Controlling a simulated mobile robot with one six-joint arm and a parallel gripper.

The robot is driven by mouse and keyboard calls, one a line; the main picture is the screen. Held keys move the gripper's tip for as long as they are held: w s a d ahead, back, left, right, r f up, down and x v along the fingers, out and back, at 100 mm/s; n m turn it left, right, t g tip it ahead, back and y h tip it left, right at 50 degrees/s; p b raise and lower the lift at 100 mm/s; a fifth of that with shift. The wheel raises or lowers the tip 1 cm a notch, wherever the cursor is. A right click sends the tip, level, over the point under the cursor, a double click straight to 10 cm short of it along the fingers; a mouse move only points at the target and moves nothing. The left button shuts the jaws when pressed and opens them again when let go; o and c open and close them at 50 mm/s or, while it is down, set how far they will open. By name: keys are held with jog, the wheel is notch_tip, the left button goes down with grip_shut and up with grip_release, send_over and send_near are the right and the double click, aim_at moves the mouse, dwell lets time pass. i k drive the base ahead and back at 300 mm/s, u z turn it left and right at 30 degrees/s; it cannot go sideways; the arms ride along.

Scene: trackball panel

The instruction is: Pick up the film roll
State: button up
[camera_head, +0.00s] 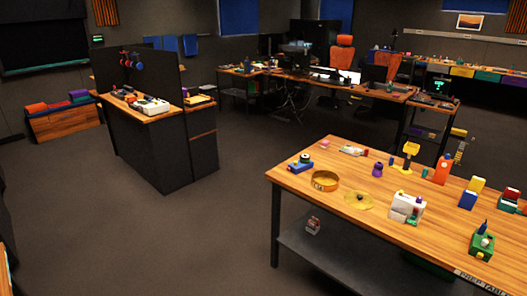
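I cannot pick out the film roll for certain at this size. Several small objects stand on the wooden table (325,222) at the right. One is a purple rounded piece (377,170) near the table's middle. Another is a blue base with a dark round top (301,163) near the left corner. Small red and blue upright pieces stand by the far edge. My gripper is not in view.
A brown ring (325,181), a yellow dish (359,201), a white box (406,208), an orange bottle (443,169) and a green device (482,244) crowd the table. A dark cabinet (150,150) stands left. Open floor (215,235) lies between them.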

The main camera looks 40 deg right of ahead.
aim_at(302, 160)
jog(key=u, duration=0.3)
jog(key=i, duration=2.35)
jog(key=z, duration=0.85)
jog(key=i, duration=0.55)
jog(key=z, duration=0.65)
jog(key=i, duration=0.55)
jog(key=z, duration=0.35)
